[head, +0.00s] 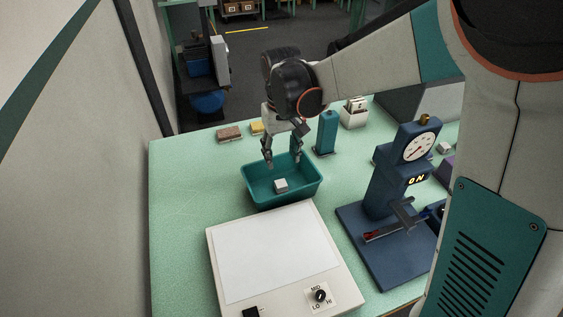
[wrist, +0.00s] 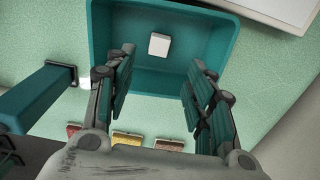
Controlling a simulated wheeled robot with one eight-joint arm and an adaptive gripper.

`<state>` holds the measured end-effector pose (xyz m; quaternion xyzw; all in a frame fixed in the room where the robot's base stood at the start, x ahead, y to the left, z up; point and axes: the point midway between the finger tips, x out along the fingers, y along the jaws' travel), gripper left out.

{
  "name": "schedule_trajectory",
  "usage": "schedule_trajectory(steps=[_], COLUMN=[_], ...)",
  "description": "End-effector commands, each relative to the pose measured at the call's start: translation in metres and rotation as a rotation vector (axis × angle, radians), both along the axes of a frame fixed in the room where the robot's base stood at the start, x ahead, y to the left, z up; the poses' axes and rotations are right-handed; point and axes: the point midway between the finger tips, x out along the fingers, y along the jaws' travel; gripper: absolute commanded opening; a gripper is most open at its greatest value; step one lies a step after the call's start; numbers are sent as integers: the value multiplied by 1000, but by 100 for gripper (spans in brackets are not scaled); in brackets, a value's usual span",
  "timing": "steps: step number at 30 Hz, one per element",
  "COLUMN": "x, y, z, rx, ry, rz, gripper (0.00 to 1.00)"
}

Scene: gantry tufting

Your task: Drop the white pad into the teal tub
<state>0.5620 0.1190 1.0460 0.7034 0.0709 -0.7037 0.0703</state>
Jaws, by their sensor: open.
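The white pad (head: 281,186) lies inside the teal tub (head: 258,201), on its floor. In the wrist view the white pad (wrist: 159,45) sits near the tub's far wall, and the teal tub (wrist: 98,35) surrounds it. My gripper (head: 283,162) is above the back part of the tub, pointing down. In the wrist view my gripper (wrist: 158,85) has its two fingers spread wide, with nothing between them. The pad is apart from the fingers.
A white panel with a dial (head: 280,250) stands in front of the tub. A blue gauge stand (head: 390,190) is at right. A teal post (head: 327,132) and a white holder (head: 354,113) stand behind. Brown (head: 229,133) and yellow (head: 257,128) blocks lie at the back.

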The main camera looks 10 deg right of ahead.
Motion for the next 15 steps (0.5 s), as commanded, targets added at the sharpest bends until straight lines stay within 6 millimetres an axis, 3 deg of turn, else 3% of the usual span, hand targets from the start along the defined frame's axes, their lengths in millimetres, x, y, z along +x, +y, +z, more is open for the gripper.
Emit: schedule_trajectory(steps=[3,15], x=[0,-10], y=[0,-9], z=[16,36], rx=[0,6], ry=[0,-28], rz=[0,-11], gripper=[49,49])
